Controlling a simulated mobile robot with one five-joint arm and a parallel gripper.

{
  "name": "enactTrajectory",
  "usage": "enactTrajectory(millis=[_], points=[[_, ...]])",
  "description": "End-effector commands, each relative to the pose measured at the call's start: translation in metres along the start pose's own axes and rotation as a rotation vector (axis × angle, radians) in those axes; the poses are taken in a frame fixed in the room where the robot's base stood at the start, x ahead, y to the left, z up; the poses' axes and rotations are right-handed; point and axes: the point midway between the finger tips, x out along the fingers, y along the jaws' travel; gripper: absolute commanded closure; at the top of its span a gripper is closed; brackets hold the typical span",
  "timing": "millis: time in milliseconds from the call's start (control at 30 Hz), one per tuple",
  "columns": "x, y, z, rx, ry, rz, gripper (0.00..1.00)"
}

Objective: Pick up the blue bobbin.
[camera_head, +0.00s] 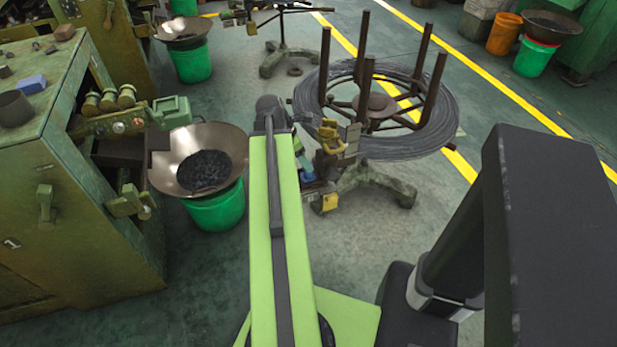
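No object shows clearly as a blue bobbin. A small blue piece (306,168) shows just right of my green arm, among yellow and grey parts by the wire stand; its shape is too small to tell. A blue block-like thing (31,84) lies on top of the green machine at the left. My green arm reaches forward up the middle of the view and ends in a dark joint. My gripper cannot be made out beyond that joint, so its fingers and anything in them are hidden.
A green machine (70,190) stands at the left. A wide metal pan (228,140) with dark pieces sits over a green bucket (215,210). A wire coil (445,120) lies on a stand with upright posts, ahead right. Open floor (440,190) with yellow lines lies right.

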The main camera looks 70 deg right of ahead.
Motion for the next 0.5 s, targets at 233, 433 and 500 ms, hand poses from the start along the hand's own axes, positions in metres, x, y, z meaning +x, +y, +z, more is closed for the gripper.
enactTrajectory(millis=[233, 433, 500], points=[[0.026, 0.004, -0.004, 0.000, 0.000, 0.000, 0.42], [0.053, 0.006, -0.004, 0.000, 0.000, 0.001, 0.42], [0.052, 0.005, -0.002, 0.000, 0.000, 0.001, 0.42]])
